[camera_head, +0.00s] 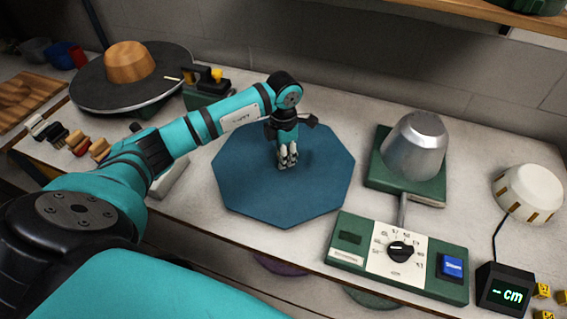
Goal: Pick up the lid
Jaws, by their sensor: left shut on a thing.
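A blue octagonal piece (245,195), which looks like the lid, lies flat on the pale worktop in the middle of the view. My left gripper (286,160) points down over the middle of this piece, its fingers closed together there. The part between the fingertips is hidden and too small to make out. I cannot tell whether the piece is raised at all. My right gripper is not in view.
A grey metal dome (415,145) on a green base stands right, behind a control box with a dial (400,250).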

